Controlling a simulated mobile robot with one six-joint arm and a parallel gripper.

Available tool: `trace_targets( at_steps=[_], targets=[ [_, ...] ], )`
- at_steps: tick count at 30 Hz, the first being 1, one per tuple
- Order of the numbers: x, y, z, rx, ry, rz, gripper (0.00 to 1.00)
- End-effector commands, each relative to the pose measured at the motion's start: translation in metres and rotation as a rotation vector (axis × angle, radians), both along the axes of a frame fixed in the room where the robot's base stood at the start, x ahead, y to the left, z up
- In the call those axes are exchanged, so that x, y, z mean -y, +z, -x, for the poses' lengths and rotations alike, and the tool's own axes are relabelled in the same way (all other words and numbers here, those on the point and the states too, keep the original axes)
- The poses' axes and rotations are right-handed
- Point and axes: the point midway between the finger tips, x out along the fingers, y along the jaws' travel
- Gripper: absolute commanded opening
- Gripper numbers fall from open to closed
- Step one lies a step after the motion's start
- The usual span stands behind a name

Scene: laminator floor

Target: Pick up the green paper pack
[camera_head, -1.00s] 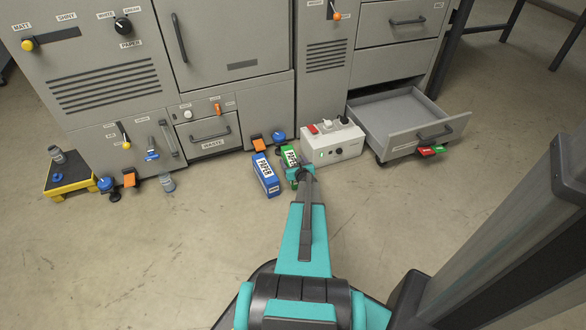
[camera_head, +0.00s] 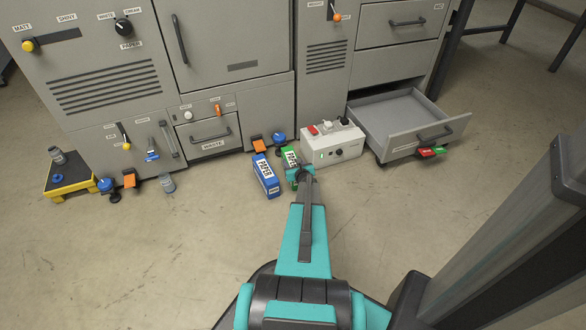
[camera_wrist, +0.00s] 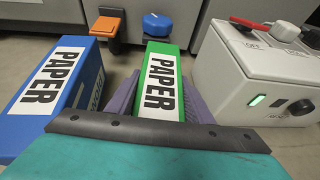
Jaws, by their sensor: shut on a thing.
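The green paper pack (camera_wrist: 182,78) has a white label reading PAPER and sits between my gripper's two purple-grey fingers in the wrist view. My gripper (camera_wrist: 160,103) is shut on it, with one finger along each long side. In the head view the pack (camera_head: 290,154) shows only in part beyond my gripper (camera_head: 296,172), which hides its near end. I cannot tell whether its underside touches the floor.
A blue paper pack (camera_head: 266,176) stands close on the left. A white switch box (camera_head: 332,144) stands close on the right. The grey machine (camera_head: 230,90) is just behind, with an orange and a blue knob (camera_wrist: 157,24) low on its front. An open drawer (camera_head: 405,120) juts out at right.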

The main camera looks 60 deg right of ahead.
Motion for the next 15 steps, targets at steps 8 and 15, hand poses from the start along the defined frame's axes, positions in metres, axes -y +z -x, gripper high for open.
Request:
trace_targets(
  at_steps=[8,15],
  targets=[
    [0.001,0.002,0.000,0.002,-0.001,0.001,0.00],
    [0.001,0.010,0.000,0.003,-0.001,0.002,0.00]
  ],
)
